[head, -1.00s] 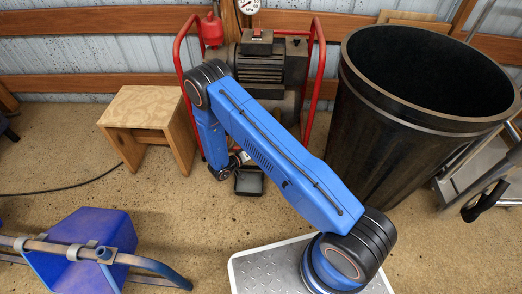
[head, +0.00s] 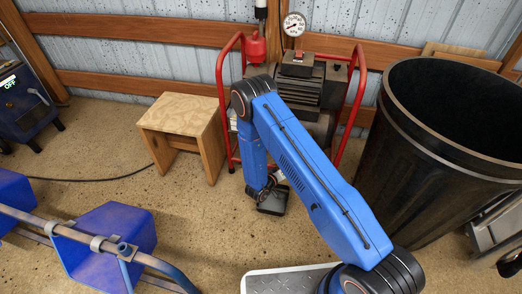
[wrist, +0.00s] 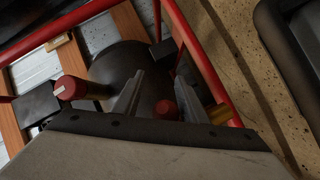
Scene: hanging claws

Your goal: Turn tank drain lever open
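The compressor (head: 304,84) stands at the wall inside a red tube frame (head: 356,105), partly hidden behind my blue arm. In the wrist view its dark round tank (wrist: 112,68) lies beyond my gripper (wrist: 158,94). My gripper's two grey fingers are apart, with nothing seen held between them. A smaller red knob (wrist: 166,110) shows between the fingers' bases, close to the right one. I cannot tell which of these is the drain lever. In the head view, my gripper (head: 272,204) is low before the compressor.
A wooden stool (head: 183,130) stands left of the compressor. A large black bin (head: 415,190) stands close on its right. A pressure gauge (head: 294,24) is above it. A machine reading OFF (head: 25,105) is far left.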

